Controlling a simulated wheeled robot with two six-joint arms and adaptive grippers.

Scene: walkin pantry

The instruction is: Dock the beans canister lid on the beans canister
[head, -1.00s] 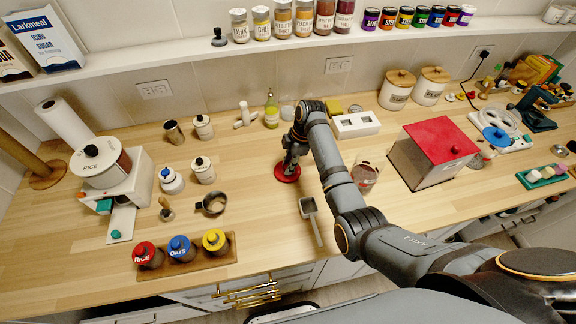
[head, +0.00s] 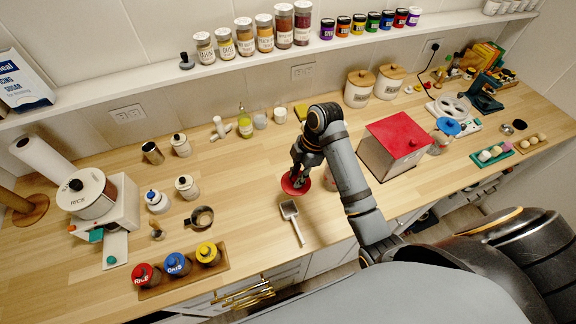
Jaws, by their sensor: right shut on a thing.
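The beans canister lid, a round red disc (head: 295,184), is held by my right gripper (head: 299,177). The gripper points down and is shut on the lid from above, hiding its middle. The lid appears slightly tilted and a little above the counter, though its exact height is unclear. An open clear canister with reddish contents, which looks like the beans canister (head: 330,180), stands just right of the lid. My right arm hides most of it. My left gripper is not in view.
A grey scoop (head: 290,210) lies in front of the lid. A red-topped box (head: 395,145) stands right of my arm. A rack with red, blue and yellow-lidded jars (head: 182,278) is at front left. The counter left of the lid is clear.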

